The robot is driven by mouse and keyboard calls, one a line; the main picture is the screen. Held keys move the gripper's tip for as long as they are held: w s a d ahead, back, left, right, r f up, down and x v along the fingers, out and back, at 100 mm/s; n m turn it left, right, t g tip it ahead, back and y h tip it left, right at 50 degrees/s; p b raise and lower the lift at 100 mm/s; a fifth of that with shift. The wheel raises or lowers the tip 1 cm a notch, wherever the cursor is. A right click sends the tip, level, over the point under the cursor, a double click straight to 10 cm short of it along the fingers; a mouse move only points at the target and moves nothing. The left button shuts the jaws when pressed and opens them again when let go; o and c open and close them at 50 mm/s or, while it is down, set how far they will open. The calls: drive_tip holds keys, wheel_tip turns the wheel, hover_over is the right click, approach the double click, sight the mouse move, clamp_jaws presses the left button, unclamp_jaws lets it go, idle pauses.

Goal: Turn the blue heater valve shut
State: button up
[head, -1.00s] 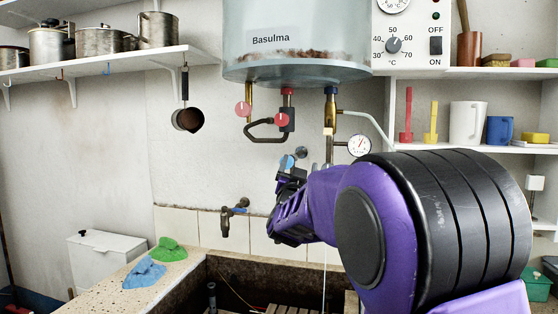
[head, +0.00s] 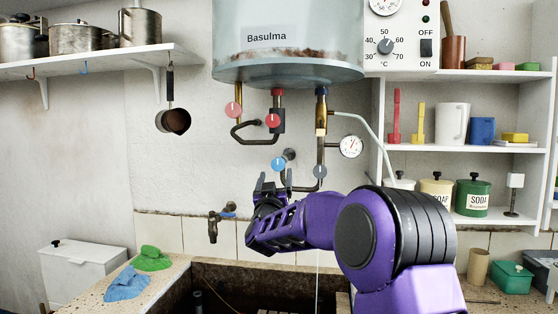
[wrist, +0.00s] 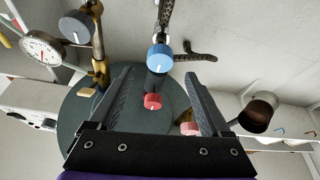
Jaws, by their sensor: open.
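The blue heater valve (head: 278,164) is a round blue knob with a white mark, on the pipework below the heater (head: 288,72). In the wrist view the blue valve (wrist: 160,58) faces me, its mark roughly along the picture's vertical. My gripper (head: 272,181) is open and empty, just below the blue valve in the head view, fingers pointing up. In the wrist view my gripper (wrist: 159,76) has a finger on each side of the valve in the picture, with space on both sides. I see no contact; the remaining depth is unclear.
A grey-blue knob (head: 320,171) sits right of the blue valve, below a pressure gauge (head: 351,146). Two red knobs, one brighter (head: 272,120) and one paler (head: 233,110), are above. A brass tap (head: 213,228) is lower left, over the stone trough (head: 180,270).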

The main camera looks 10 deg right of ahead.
sight(279, 158)
drive_tip(key=p+x, duration=0.1)
drive_tip(key=x, duration=0.9)
drive_tip(key=shift+w+r, duration=0.1)
drive_tip(key=shift+w, duration=0.05)
drive_tip(key=shift+c, duration=0.4)
drive_tip(key=shift+d, duration=0.1)
clamp_jaws()
